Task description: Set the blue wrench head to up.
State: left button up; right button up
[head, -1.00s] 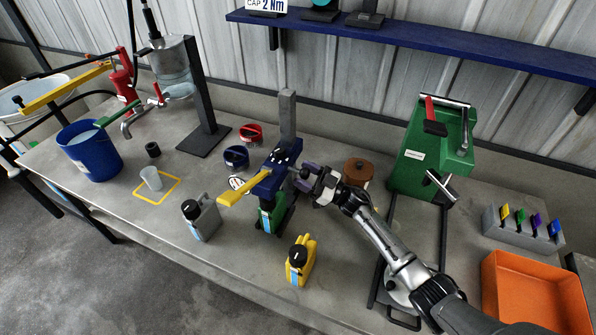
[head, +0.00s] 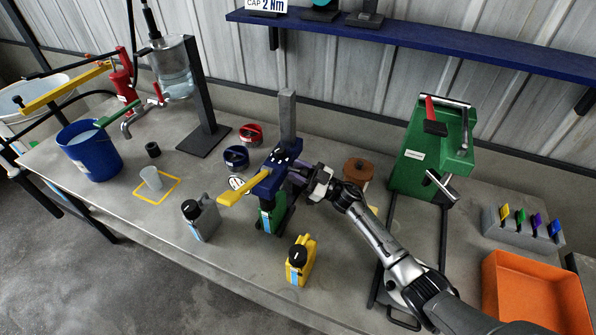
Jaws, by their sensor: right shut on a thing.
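A blue head (head: 270,180) with a long yellow handle (head: 240,192) sits on a dark upright post with a green and light-blue lower part. It is the likeliest blue wrench head. The handle points to the lower left. My right gripper (head: 303,178) comes in from the right, at the right end of the blue head. It is shut on a small dark purplish part there, mostly hidden by the fingers. A separate blue ring-shaped piece (head: 236,157) lies behind to the left, near a red one (head: 251,133). My left gripper is not in view.
A grey jug (head: 202,218) and a yellow jug (head: 301,260) stand in front. A brown round pot (head: 358,170) is just behind my right arm. A green machine (head: 432,150) and an orange bin (head: 535,295) are to the right.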

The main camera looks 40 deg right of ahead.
aim_at(298, 170)
grip_shut()
notch_tip(298, 170, up, 9)
jog(key=p, duration=0.8)
jog(key=shift+r+p, duration=0.3)
jog(key=shift+p, duration=0.05)
jog(key=shift+r, duration=0.1)
jog(key=shift+o, duration=2.3)
grip_release()
jog(key=shift+o, duration=1.1)
jog(key=shift+s+d+f, duration=0.1)
jog(key=shift+f, duration=0.1)
